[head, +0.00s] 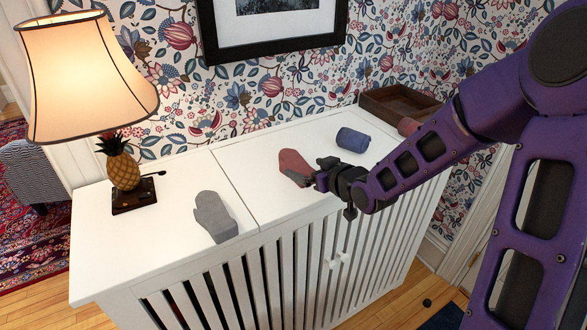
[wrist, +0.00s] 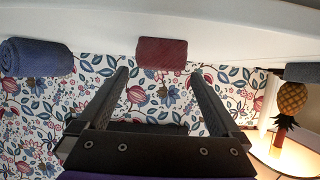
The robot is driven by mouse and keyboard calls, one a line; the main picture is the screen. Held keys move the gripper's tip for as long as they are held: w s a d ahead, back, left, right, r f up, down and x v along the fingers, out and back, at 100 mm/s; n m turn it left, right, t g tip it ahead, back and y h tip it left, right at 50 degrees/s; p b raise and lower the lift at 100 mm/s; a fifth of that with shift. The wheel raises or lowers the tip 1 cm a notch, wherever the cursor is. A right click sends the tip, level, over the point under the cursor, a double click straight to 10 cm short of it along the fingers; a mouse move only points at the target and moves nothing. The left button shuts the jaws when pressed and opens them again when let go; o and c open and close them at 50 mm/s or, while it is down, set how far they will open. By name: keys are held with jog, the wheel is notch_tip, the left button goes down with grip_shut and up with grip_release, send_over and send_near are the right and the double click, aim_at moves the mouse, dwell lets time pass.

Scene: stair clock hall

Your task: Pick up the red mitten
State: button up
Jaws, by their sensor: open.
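The red mitten (head: 293,165) lies on the white cabinet top, right of the seam, near the front edge. Its right end is partly hidden behind my gripper (head: 322,177). In the wrist view, which is upside down, the mitten (wrist: 162,53) appears end-on beyond and between the two fingertips (wrist: 160,78). My gripper is open and nothing is between its fingers. Whether a finger touches the mitten cannot be told.
A grey mitten (head: 214,216) lies left on the white cabinet (head: 185,172), near a lit pineapple lamp (head: 124,172). A rolled blue cloth (head: 352,140) lies behind my gripper. A brown tray (head: 376,106) and a reddish object (head: 408,126) are at the right end.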

aim_at(295, 163)
jog(key=x, duration=0.5)
jog(key=shift+w+a+r, duration=0.15)
jog(key=shift+a, duration=0.15)
jog(key=c, duration=1.2)
